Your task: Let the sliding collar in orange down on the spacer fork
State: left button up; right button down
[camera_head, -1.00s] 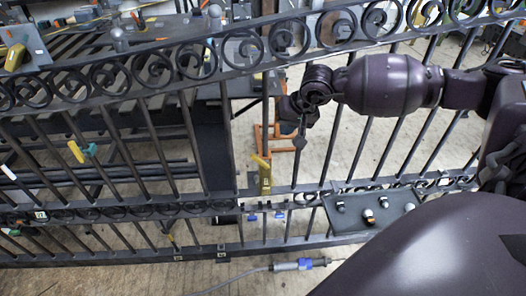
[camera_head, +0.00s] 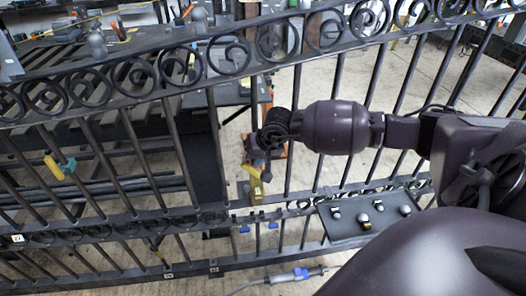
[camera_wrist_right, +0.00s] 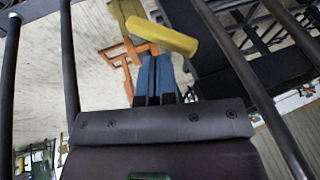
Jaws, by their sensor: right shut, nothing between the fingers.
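My right gripper (camera_head: 258,163) is shut and empty. It points down beside a gate bar, just above a yellow piece (camera_head: 256,190) at the lower rail. In the right wrist view its blue fingers (camera_wrist_right: 155,70) are together, and the yellow piece (camera_wrist_right: 165,36) lies just past their tips; I cannot tell whether they touch. The yellow piece may be the spacer fork. Something orange (camera_head: 280,151) shows behind the gripper; in the right wrist view it is an open orange frame (camera_wrist_right: 125,52) beyond the bars. I cannot make out the orange collar for certain. My left gripper is out of view.
The dark scroll gate (camera_head: 190,215) spans the view with upright bars. A dark tray (camera_head: 345,228) with several small knobs sits right of the yellow piece. A yellow and teal clip (camera_head: 58,166) is on a bar at left. A blue-grey tool (camera_head: 295,275) lies below.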

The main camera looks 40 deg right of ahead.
aim_at(241, 166)
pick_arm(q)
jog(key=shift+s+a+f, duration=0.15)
pick_arm(e)
jog(key=shift+w+a+f, duration=0.2)
jog(key=shift+a+f, duration=0.05)
jog(key=shift+a, duration=0.1)
